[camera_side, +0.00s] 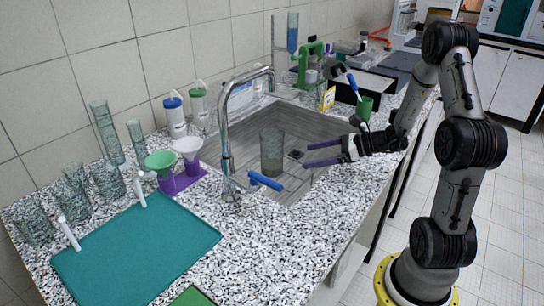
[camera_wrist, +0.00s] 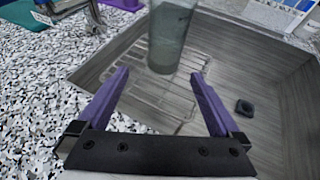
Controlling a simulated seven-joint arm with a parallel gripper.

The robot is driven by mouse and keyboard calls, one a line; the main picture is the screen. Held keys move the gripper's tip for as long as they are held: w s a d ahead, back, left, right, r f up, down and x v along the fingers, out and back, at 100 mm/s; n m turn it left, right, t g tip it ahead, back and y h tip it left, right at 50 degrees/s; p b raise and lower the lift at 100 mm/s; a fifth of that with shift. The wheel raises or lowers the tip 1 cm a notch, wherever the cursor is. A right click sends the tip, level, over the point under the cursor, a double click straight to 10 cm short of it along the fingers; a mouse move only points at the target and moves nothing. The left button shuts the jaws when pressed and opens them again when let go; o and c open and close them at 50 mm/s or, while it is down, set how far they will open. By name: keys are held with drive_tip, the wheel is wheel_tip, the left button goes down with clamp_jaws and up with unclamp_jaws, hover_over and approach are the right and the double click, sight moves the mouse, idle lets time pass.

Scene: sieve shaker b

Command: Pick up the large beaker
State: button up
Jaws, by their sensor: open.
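A large clear grey-green beaker (camera_side: 271,152) stands upright in the sink. In the wrist view the beaker (camera_wrist: 170,38) is at the top middle, ahead of the fingertips, with its top cut off by the frame. My gripper (camera_side: 306,154) is to the right of the beaker in the side view, with its two purple fingers pointing at it. In the wrist view my gripper (camera_wrist: 160,74) is open and empty, and the beaker lies beyond the gap between the fingers. The fingers appear apart from the beaker. Several other glass vessels (camera_side: 108,180) stand at the left of the counter.
The grey sink (camera_side: 325,122) has a dark drain piece (camera_wrist: 244,108) on its floor. A teal mat (camera_side: 140,250), a purple funnel stand (camera_side: 182,182) and wash bottles (camera_side: 175,115) occupy the left counter.

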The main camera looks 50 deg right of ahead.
sight(282, 161)
drive_tip(key=x, duration=0.8)
drive_tip(key=shift+w+d+f, duration=0.1)
drive_tip(key=shift+w+d, duration=0.05)
drive_tip(key=shift+d, duration=0.05)
drive_tip(key=shift+d+x, duration=0.2)
drive_tip(key=shift+x, duration=2.55)
drive_tip(key=c, duration=1.4)
clamp_jaws()
drive_tip(key=shift+w+r, duration=0.1)
drive_tip(key=shift+r, duration=0.2)
